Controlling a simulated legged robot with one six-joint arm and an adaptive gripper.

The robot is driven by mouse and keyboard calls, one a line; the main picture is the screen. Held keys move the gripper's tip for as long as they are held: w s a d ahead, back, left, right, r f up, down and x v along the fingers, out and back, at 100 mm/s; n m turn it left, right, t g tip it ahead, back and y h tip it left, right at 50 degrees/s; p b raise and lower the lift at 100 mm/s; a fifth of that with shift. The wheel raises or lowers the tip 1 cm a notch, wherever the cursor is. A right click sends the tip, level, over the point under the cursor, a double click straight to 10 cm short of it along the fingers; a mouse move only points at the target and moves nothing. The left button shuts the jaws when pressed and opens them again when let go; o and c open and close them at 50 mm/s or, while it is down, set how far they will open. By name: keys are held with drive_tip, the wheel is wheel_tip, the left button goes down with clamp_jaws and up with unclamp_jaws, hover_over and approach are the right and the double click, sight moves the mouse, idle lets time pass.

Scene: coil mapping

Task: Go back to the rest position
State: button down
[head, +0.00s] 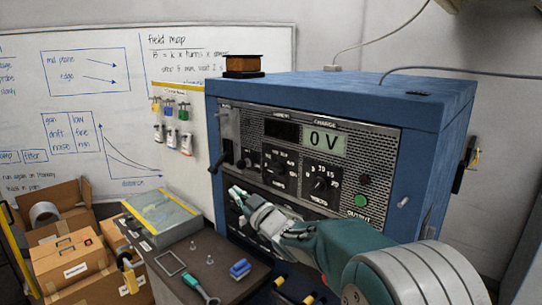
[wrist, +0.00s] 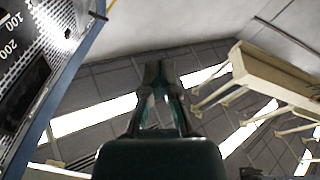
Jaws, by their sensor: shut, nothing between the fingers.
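My gripper (head: 238,194) is in front of the lower left part of the blue power supply cabinet (head: 432,115) in the head view, close to its dark front panel. I cannot tell whether it touches the panel. My green arm reaches in from the lower right. In the wrist view, my gripper (wrist: 158,68) points up toward the ceiling, with its fingers together and nothing between them. The cabinet's display (head: 325,141) reads 0 V. A green button (head: 361,201) and a red light sit at the panel's right side.
A dark bench (head: 205,264) stands at the lower left with a clear-lidded case (head: 160,216), a blue block (head: 239,268) and a green-handled tool (head: 200,290). Cardboard boxes (head: 70,262) are at the far left. A copper coil (head: 243,64) sits on the cabinet.

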drive_tip(key=s+d+m+h, duration=0.5)
drive_tip(key=s+d+h, duration=0.1)
drive_tip(key=d, duration=0.3)
drive_tip(key=s+d+m+h, duration=0.4)
drive_tip(key=s+d+h, duration=0.2)
drive_tip(key=d, duration=0.3)
drive_tip(key=s+d+f+m+g, duration=0.1)
drive_tip(key=s+d+f+g, duration=0.1)
drive_tip(key=s, duration=0.6)
drive_tip(key=s+d+f+m+g+h, duration=0.1)
drive_tip(key=s+f+g, duration=0.3)
drive_tip(key=s, duration=0.5)
drive_tip(key=s+d+f+m+g+h, duration=0.1)
drive_tip(key=s+d+f+m+g, duration=0.1)
drive_tip(key=s, duration=0.7)
drive_tip(key=shift+d+f+g, duration=0.45)
drive_tip(key=shift+f+g, duration=0.05)
drive_tip(key=shift+f, duration=0.15)
